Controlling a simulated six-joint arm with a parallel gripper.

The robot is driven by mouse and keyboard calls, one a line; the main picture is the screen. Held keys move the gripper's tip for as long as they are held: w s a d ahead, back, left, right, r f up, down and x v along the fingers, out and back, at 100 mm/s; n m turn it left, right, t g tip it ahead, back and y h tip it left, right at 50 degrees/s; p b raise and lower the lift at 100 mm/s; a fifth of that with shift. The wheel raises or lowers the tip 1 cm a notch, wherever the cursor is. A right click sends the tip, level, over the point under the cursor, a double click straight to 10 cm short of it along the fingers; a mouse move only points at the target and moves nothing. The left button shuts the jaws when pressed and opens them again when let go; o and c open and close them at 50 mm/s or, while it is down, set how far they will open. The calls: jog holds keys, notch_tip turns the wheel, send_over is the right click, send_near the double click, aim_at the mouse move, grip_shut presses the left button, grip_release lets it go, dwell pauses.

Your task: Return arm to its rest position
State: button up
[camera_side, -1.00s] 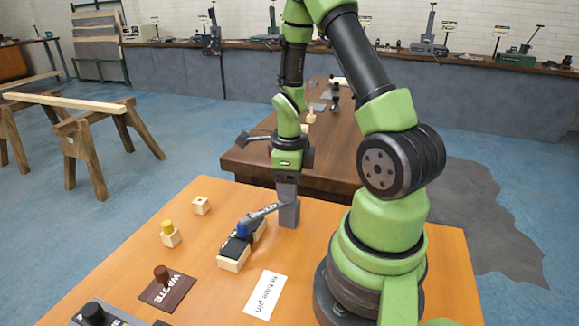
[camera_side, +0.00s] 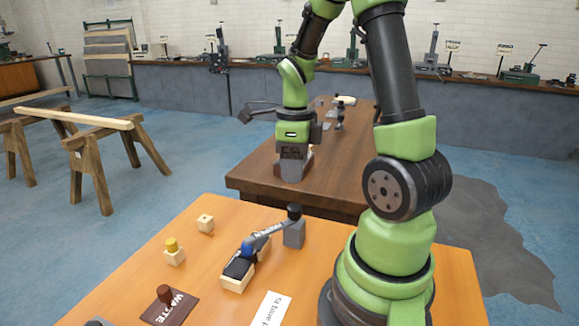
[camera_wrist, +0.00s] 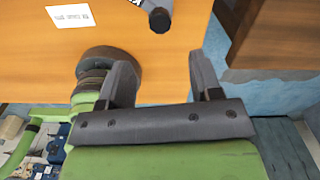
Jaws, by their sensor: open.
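My gripper (camera_side: 293,168) hangs pointing down in the side view, above and behind the grey block with a black knob (camera_side: 294,232). In the wrist view my gripper (camera_wrist: 162,82) has its two dark fingers wide apart with nothing between them, only bare orange table beyond. A wooden block with a dark top (camera_side: 238,270) stands on the orange table, with a blue-and-grey tool (camera_side: 264,240) lying from it towards the grey block. My gripper is apart from all of these.
A yellow-topped block (camera_side: 173,252), a small wooden block (camera_side: 205,224), a dark WASTE plate (camera_side: 172,308) with a brown peg and a white label (camera_side: 270,310) are on the orange table (camera_side: 330,240). A dark wooden table (camera_side: 255,170) stands behind.

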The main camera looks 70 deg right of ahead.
jog(key=s+a+r+n+t, duration=0.1)
jog(key=a+r+n, duration=0.3)
jog(key=n, duration=0.6)
jog(key=s+a+r+n+t+y, duration=0.1)
jog(key=a+r+n+t, duration=0.2)
jog(key=n, duration=0.7)
jog(key=s+a+r+n+t+y, duration=0.1)
jog(key=s+a+r+n+t, duration=0.1)
jog(key=a+r+n, duration=0.4)
jog(key=shift+a+r+n+t, duration=0.4)
jog(key=shift+a+n+t, duration=0.2)
jog(key=shift+a+n, duration=1.4)
jog(key=shift+s+a, duration=0.1)
